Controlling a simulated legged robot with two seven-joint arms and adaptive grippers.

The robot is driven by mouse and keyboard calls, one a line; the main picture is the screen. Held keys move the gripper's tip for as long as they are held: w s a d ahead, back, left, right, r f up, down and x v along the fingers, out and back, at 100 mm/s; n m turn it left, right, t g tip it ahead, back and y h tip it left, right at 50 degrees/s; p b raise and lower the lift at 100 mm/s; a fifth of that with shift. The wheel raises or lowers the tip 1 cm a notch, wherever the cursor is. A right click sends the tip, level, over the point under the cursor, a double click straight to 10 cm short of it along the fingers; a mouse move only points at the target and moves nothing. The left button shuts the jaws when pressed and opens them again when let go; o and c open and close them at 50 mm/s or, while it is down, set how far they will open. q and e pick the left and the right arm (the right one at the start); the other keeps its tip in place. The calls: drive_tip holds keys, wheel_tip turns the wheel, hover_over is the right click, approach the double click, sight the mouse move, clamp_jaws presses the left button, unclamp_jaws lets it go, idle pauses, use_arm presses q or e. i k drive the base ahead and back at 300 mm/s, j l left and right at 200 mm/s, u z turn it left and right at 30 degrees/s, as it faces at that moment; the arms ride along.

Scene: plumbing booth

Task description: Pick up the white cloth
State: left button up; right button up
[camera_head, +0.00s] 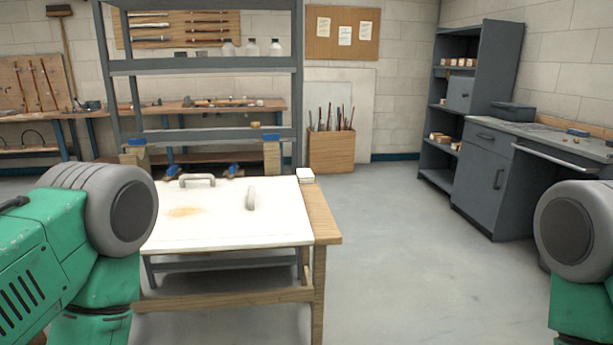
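A small white folded block, which looks like the white cloth (305,175), lies at the back right corner of the wooden table, beside the white board. It is too small to make out its weave. Parts of my green and grey arms show at the left and right edges of the view. Neither of my grippers is in view, so nothing shows of what they hold.
A white board (225,225) with a yellowish stain, a grey handle (197,180) and a curved grey piece (250,198) covers most of the wooden table (322,215). Blue clamps (233,170) sit behind. Grey cabinets (485,165) stand right. The floor between is clear.

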sight(305, 175)
drive_tip(key=i+l, duration=0.35)
drive_tip(key=i, duration=0.15)
drive_tip(key=i+l, duration=0.7)
drive_tip(key=i, duration=0.25)
drive_tip(key=i+l+z, duration=0.1)
drive_tip(key=i+l, duration=0.3)
drive_tip(key=i, duration=0.05)
